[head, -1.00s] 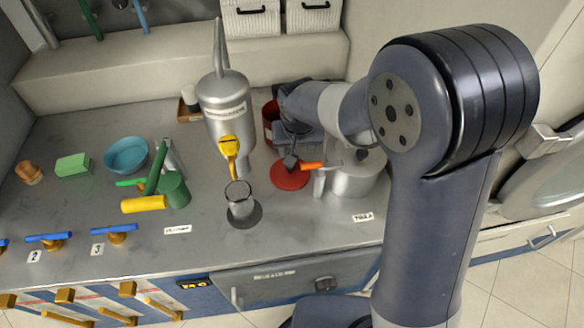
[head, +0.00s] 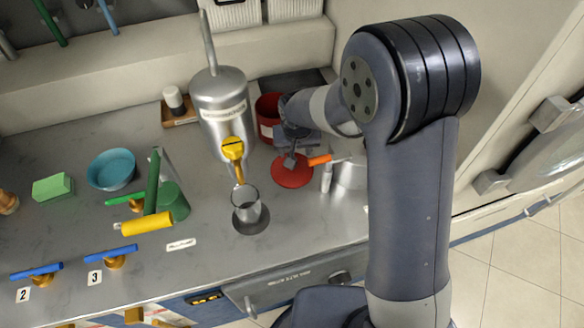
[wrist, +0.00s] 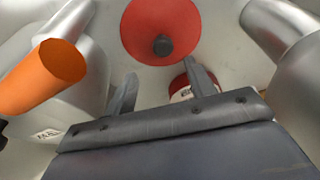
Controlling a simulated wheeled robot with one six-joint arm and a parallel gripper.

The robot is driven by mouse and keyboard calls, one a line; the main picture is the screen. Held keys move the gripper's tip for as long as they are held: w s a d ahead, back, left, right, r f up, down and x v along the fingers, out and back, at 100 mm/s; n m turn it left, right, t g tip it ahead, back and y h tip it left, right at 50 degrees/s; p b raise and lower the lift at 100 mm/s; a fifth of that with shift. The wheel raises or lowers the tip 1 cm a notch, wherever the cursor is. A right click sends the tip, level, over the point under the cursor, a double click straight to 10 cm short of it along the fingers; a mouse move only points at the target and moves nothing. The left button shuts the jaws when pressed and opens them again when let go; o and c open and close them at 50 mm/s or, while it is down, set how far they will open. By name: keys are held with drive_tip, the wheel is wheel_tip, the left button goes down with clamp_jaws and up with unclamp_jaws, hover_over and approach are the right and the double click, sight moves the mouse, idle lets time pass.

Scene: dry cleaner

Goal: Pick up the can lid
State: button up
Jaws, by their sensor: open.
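The can lid, a flat red disc (head: 290,178) with a dark round knob, lies on the grey metal counter. It shows at the top of the wrist view (wrist: 140,35), with its knob facing the camera. My gripper (head: 290,159) is above the lid's back part in the head view and hides some of it. In the wrist view my gripper (wrist: 160,75) is open, with its two fingers apart and nothing between them. The knob appears just beyond the fingertips. A red can (head: 268,112) stands behind my gripper, partly hidden.
An orange-ended tool (head: 320,160) and a silver pot (head: 350,175) are close on the lid's right. A tall silver vessel (head: 218,100) with a yellow tap and a small metal cup (head: 247,207) stand on its left. Blue bowl (head: 112,170) and green block (head: 52,187) are farther left.

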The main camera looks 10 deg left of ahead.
drive_tip(key=f, duration=0.2)
drive_tip(key=f+p, duration=0.1)
drive_tip(key=f, duration=0.1)
drive_tip(key=shift+a+f, duration=0.1)
drive_tip(key=shift+a, duration=0.3)
drive_tip(key=shift+w+f, duration=0.2)
drive_tip(key=shift+f, duration=0.45)
drive_tip(key=c, duration=1.1)
